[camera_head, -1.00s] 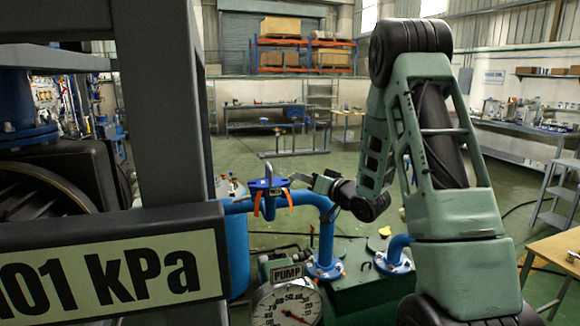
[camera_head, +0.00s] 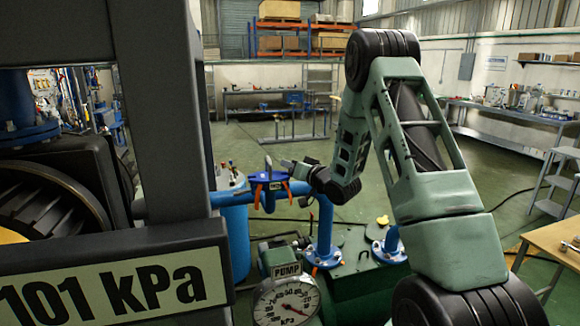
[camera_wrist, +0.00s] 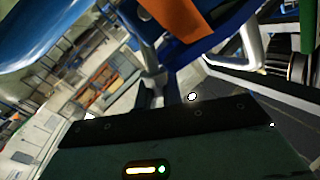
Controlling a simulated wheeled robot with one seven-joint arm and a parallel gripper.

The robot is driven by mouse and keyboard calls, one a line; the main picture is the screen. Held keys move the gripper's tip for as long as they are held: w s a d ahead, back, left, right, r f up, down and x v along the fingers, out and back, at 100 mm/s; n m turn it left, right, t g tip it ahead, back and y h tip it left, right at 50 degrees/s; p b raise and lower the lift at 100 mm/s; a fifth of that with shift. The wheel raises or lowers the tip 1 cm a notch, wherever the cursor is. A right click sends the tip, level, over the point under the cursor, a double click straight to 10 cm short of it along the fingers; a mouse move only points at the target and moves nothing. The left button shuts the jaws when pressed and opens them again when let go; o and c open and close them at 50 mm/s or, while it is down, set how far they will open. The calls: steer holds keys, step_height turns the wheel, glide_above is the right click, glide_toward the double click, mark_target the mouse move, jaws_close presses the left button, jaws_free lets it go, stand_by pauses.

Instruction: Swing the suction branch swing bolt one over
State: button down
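The suction branch is a blue pipe (camera_head: 325,225) that bends at the top and runs left, with a blue clamp or flange (camera_head: 268,179) on it. Two orange swing bolts hang at this flange, a left one (camera_head: 257,196) and a right one (camera_head: 287,188). I cannot tell which is bolt one. My gripper (camera_head: 288,166) is at the right side of the flange, close to the right bolt; contact cannot be told. In the wrist view an orange bolt (camera_wrist: 180,18) and the blue flange (camera_wrist: 222,28) are just beyond my gripper (camera_wrist: 165,92). Its finger opening is unclear.
A grey frame with a 101 kPa display (camera_head: 115,290) blocks the left foreground. A blue tank (camera_head: 232,225) stands behind. A wooden table (camera_head: 560,240) is at right.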

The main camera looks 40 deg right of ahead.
steer(key=shift+w+a+f+n+g+b, duration=0.1)
steer(key=shift+w+a+n+g+b, duration=0.15)
steer(key=shift+a+n+g+b, duration=0.45)
steer(key=shift+w+a+n+b, duration=0.2)
steer(key=shift+a+n+b, duration=0.15)
steer(key=shift+n+b, duration=0.75)
steer(key=shift+r, duration=0.2)
steer(key=c, duration=1.5)
jaws_free()
steer(key=shift+c, duration=0.2)
steer(key=shift+s, duration=0.1)
steer(key=s+r+b, duration=0.2)
steer(key=s+b, duration=0.3)
steer(key=s, duration=1.2)
steer(key=shift+a+r, duration=0.35)
